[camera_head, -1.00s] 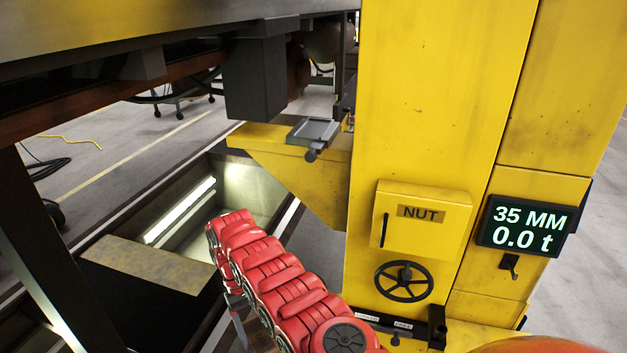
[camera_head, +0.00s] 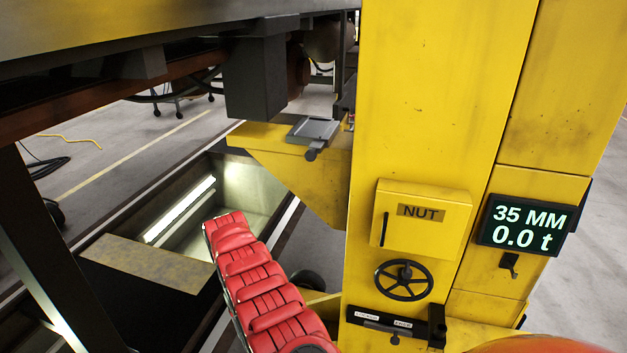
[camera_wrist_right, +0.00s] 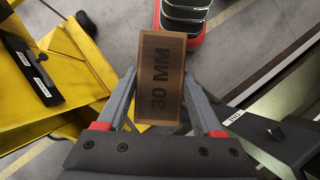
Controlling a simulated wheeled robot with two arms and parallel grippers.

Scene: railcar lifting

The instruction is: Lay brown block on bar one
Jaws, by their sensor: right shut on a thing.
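The brown block (camera_wrist_right: 160,85), marked 30 MM, is between the two fingers of my right gripper (camera_wrist_right: 158,95) in the right wrist view. The fingers are shut on its sides and its marked face is toward the camera. The block and right gripper cannot be made out in the head view. A yellow bar (camera_head: 290,165) juts left from the yellow column under the railcar, with a grey plate (camera_head: 314,130) on top that looks bare; I cannot read a number on it. My left gripper is in neither view.
The yellow column (camera_head: 430,100) carries a NUT box (camera_head: 422,212), a handwheel (camera_head: 404,280) and a display (camera_head: 526,226) reading 35 MM and 0.0 t. A black labelled bracket (camera_head: 395,325) sits low on it. The dark railcar underside (camera_head: 150,50) hangs overhead. An open pit lies left.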

